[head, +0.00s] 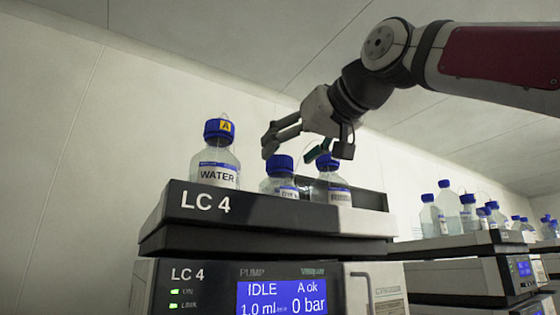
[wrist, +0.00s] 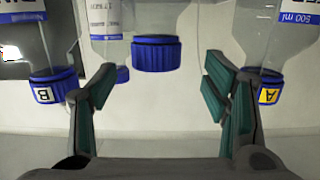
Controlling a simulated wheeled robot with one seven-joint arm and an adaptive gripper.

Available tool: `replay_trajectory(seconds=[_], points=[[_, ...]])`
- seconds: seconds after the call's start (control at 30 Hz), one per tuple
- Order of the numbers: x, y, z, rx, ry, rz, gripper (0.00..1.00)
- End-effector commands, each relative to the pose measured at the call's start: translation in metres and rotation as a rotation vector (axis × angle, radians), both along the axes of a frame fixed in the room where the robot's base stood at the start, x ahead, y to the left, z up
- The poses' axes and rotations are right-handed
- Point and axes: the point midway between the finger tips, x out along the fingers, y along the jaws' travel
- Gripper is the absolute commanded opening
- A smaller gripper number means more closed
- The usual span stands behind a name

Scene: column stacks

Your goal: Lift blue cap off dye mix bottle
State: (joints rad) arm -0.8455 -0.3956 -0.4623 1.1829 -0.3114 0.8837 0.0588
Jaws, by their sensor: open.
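The middle bottle (head: 284,186) stands on the LC 4 unit, its small label seeming to begin with "DYE". Its plain blue cap (head: 280,165) is on it. In the wrist view, which is upside down, a plain blue cap (wrist: 157,54) is centred in the gap between the fingertips of my open gripper (wrist: 158,85), apart from both fingers. It appears to be the same cap.
The WATER bottle (head: 214,170) with cap A (head: 219,130) stands to the left. Another blue-capped bottle (head: 330,182) stands close on the right. Cap B (wrist: 54,86) is beyond the left finger in the wrist view. More bottles (head: 465,217) stand on units at right.

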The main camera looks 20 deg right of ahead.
Motion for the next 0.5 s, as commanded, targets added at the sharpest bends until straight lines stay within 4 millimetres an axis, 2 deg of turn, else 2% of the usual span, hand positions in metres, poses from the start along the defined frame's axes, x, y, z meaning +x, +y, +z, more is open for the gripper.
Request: replay_trajectory(seconds=[0.5], points=[[0.049,0.007,-0.011,-0.001,0.0,0.002,0.69]])
